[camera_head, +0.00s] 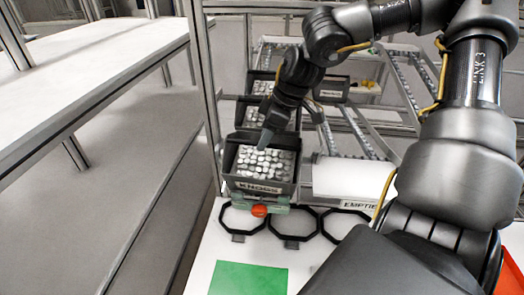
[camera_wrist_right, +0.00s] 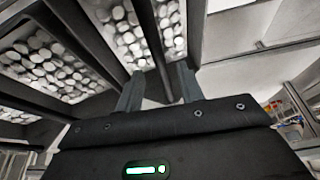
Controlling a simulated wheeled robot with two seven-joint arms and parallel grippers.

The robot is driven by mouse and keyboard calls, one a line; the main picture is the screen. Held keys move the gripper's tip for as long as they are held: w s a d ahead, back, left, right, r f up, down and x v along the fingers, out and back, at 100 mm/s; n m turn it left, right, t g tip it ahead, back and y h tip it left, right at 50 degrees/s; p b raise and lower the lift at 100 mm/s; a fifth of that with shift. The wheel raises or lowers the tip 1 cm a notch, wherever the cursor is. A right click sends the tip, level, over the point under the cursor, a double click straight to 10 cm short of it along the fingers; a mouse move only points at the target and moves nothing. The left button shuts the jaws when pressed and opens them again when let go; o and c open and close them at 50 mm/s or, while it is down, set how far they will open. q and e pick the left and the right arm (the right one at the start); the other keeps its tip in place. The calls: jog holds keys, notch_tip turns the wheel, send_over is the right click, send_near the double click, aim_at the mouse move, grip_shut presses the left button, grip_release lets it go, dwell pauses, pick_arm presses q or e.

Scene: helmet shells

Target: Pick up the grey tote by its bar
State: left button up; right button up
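The grey tote (camera_head: 287,187) with a "KNOBS" label stands at the front of the rack in the head view and is filled with white rounded pieces. My right gripper (camera_head: 267,138) is over the tote's back part, pointing down. In the right wrist view my gripper's two fingers (camera_wrist_right: 160,88) stand apart, with a dark bar (camera_wrist_right: 156,45) running up between them. White pieces show on either side of the dark parts. Whether the fingers touch the bar cannot be told. My left gripper is not in view.
More grey totes (camera_head: 243,112) stand behind in the rack. Black ring holders (camera_head: 293,242) and an orange button (camera_head: 260,210) are in front. A green mat (camera_head: 248,279) lies on the white table. A tray lane labelled "EMPTIES" (camera_head: 350,181) is at right. A long white bench (camera_head: 75,75) is at left.

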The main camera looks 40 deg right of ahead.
jog(key=shift+s, duration=0.2)
jog(key=shift+s+f+p, duration=0.1)
jog(key=shift+p, duration=0.3)
jog(key=p+x, duration=0.1)
jog(key=x, duration=0.1)
jog(key=p+x, duration=0.1)
jog(key=x, duration=0.1)
jog(key=shift+w, duration=0.25)
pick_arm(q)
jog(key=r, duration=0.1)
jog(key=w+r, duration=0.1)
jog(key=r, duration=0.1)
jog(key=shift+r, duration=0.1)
pick_arm(e)
jog(key=shift+a+f, duration=0.1)
jog(key=shift+f, duration=0.25)
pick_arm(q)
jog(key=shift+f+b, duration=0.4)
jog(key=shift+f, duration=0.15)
pick_arm(e)
jog(key=shift+f, duration=0.25)
